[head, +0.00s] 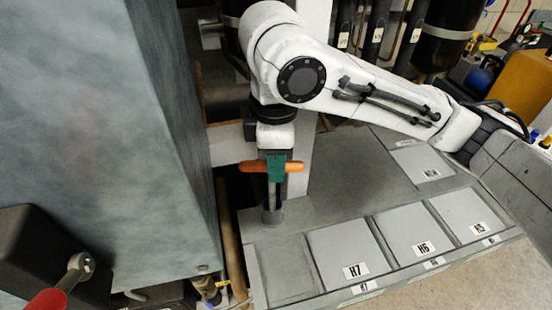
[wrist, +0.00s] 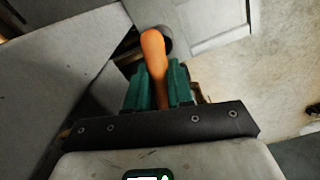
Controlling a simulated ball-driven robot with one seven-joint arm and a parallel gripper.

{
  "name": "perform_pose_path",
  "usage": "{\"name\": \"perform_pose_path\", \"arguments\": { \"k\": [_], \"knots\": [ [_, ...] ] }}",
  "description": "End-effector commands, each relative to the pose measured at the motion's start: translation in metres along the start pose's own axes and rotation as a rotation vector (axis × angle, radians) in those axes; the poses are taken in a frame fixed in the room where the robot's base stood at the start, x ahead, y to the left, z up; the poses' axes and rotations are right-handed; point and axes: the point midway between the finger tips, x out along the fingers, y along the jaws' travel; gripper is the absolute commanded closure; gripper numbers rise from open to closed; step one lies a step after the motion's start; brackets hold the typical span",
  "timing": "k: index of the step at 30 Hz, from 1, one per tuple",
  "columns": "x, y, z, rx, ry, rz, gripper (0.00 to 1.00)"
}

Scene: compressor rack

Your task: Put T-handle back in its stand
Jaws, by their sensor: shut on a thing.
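The T-handle has an orange crossbar (head: 293,167), which lies level in the head view, and a dark shaft that points straight down below it. My gripper (head: 276,170) has green fingers shut on the middle of the crossbar. The stand (head: 271,216) is a short grey cylinder on the grey ledge directly under the handle. The shaft's lower end meets the stand's top in the picture; how deep it sits inside I cannot tell. In the wrist view the orange bar (wrist: 154,58) runs between the two green fingers (wrist: 160,88), and a dark round shape shows behind its far end.
A tall grey-green cabinet (head: 150,130) rises just left of the stand. Flat panels labelled H7 (head: 345,250), H6 (head: 410,235) and H5 (head: 463,212) lie to the right. Dark cylinders and pipes stand behind my arm.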

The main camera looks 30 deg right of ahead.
Motion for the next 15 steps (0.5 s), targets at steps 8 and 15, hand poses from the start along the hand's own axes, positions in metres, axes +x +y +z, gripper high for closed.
{"name": "perform_pose_path", "arguments": {
  "k": [8,15],
  "knots": [
    [-0.0002,0.0002,0.0000,0.000,0.000,0.001,1.00],
    [-0.0002,0.0002,0.0000,0.000,0.000,0.001,0.63]
  ]
}}
